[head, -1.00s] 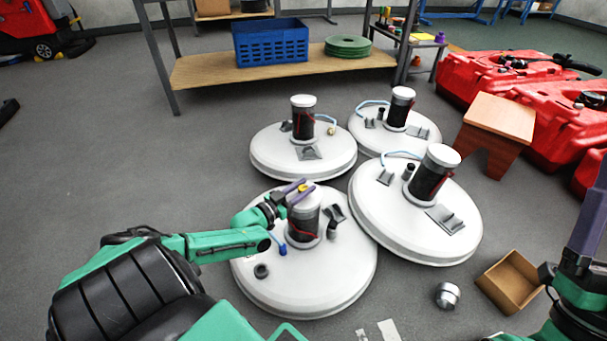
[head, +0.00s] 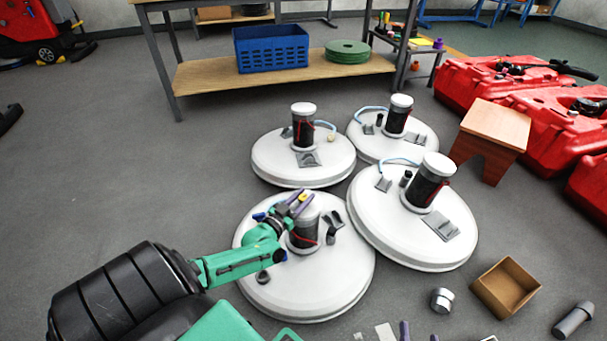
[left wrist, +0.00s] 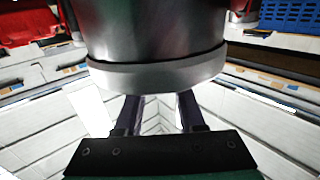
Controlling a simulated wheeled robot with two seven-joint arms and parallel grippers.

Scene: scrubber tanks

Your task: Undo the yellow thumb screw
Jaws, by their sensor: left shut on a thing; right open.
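The yellow thumb screw (head: 303,196) shows as a small yellow spot at the top of the grey-capped black motor (head: 303,234) on the nearest white round tank lid (head: 333,285). My left gripper (head: 294,201) is at the motor top, its purple fingers shut on the screw. In the left wrist view, a large grey metallic cylinder (left wrist: 155,45) hides the fingertips and the screw; the purple fingers (left wrist: 160,112) run behind it. My right gripper (head: 419,332) shows only as two separated purple fingertips at the bottom edge, open and apart from the lids.
Three similar lids with motors (head: 303,165) stand close behind and right. A metal cup (head: 441,300), open cardboard box (head: 506,288) and grey cylinder (head: 572,320) lie at lower right. A wooden stool (head: 489,130) and red machines stand beyond. Floor at left is clear.

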